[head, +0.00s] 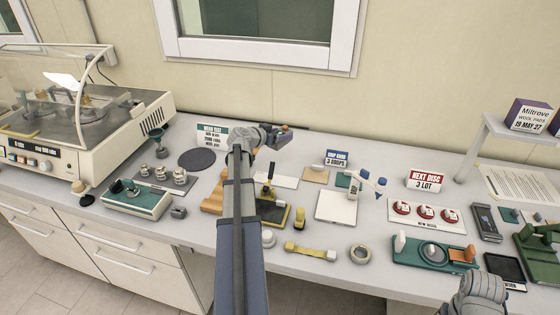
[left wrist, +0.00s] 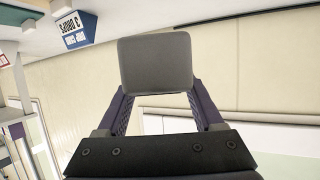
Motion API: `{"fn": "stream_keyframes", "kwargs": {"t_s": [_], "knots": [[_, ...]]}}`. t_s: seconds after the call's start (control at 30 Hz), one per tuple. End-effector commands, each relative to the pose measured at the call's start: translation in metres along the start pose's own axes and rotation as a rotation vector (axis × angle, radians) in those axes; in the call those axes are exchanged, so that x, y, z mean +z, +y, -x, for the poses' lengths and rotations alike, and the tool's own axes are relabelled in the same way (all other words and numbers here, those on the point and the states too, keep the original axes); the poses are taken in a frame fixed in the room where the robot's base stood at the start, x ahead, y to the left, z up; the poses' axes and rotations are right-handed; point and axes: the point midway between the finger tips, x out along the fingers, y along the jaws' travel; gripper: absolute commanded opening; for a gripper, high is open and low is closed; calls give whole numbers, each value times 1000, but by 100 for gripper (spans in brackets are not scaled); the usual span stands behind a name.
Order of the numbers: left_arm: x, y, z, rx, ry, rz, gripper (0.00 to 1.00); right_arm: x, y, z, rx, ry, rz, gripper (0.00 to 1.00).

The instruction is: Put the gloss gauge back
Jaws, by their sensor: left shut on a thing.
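My left gripper (head: 280,131) is shut on a dark grey box-shaped thing with rounded corners, apparently the gloss gauge (left wrist: 157,62). In the left wrist view the gauge sits between the two purple fingers, and only one plain face shows. In the head view the gripper is over the back of the bench near the wall, and the gauge is hard to make out there. My right gripper (head: 482,292) is at the lower right edge, partly cut off; its fingers cannot be made out.
The bench (head: 335,262) is crowded. A blue "3 drops" sign (head: 337,158), a white scale-like plate (head: 335,206), a red "next disc" sign (head: 426,180) and a green clamp-like device (head: 433,254) stand right of my left arm. A weight tray (head: 165,179) is left.

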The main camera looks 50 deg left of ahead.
Motion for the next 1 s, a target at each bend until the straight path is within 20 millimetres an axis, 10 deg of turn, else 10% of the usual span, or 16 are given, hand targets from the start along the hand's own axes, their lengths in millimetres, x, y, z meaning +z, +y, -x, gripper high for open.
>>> {"fn": "stream_keyframes", "kwargs": {"t_s": [0.33, 1.0], "knots": [[50, 0, -21, 1, 1, 0, 0, -3, -5, -54, 0, 0, 0, 50], [90, 0, -38, 2, 1, 0, 0, -6, -9, -97, 0, 0, 0, 50]]}}
